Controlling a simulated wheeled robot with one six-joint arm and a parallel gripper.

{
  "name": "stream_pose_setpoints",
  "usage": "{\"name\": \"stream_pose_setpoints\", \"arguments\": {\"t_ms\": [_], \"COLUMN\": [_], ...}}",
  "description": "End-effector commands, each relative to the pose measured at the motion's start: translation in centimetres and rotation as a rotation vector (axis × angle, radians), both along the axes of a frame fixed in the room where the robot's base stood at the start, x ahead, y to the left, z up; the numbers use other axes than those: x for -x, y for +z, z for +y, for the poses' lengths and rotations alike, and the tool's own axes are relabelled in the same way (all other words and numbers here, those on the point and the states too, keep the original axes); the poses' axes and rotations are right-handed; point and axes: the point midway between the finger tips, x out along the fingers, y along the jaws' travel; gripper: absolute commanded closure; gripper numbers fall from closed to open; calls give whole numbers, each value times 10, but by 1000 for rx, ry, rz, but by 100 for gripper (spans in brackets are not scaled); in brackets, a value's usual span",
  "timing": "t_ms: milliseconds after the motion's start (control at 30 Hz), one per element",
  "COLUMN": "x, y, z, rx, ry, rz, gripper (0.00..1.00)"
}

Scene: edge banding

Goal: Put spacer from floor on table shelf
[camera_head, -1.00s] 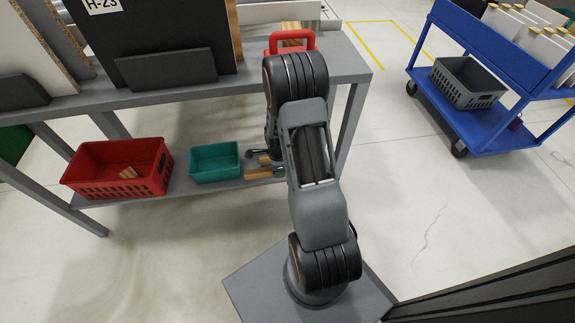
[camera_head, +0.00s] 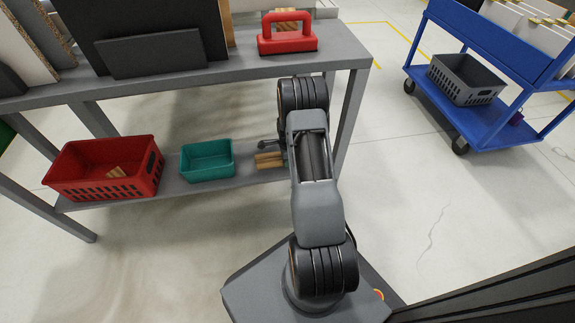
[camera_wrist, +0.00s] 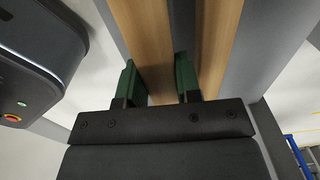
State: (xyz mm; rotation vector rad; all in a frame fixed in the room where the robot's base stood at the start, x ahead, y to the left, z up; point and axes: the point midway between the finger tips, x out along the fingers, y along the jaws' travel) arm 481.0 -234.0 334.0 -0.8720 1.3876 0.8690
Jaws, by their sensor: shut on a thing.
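In the wrist view, my gripper (camera_wrist: 157,80) has its two green fingers shut on a wooden spacer (camera_wrist: 142,35), a long light-brown strip. A second wooden strip (camera_wrist: 218,40) lies just right of the right finger, roughly parallel. In the head view, wooden pieces (camera_head: 268,160) show at the right end of the table's grey lower shelf (camera_head: 232,187), partly behind my arm. My fingertips are hidden there. Whether the held spacer touches the shelf cannot be told.
On the lower shelf, a teal bin (camera_head: 207,160) stands left of the wooden pieces, and a red crate (camera_head: 105,168) farther left. The table leg (camera_head: 350,112) is close right of my arm. A red-handled tool (camera_head: 287,38) is on the tabletop. A blue cart (camera_head: 490,110) stands right.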

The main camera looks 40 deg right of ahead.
Motion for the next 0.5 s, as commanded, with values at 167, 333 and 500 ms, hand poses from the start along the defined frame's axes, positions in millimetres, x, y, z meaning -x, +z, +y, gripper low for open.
{"name": "stream_pose_setpoints", "arguments": {"t_ms": [167,333,500], "x": [0,0,0], "y": [-27,-24,-27], "z": [1,1,1], "rx": [-1,0,0], "ry": [1,1,1], "rz": [2,1,1], "gripper": [94,94,94]}}
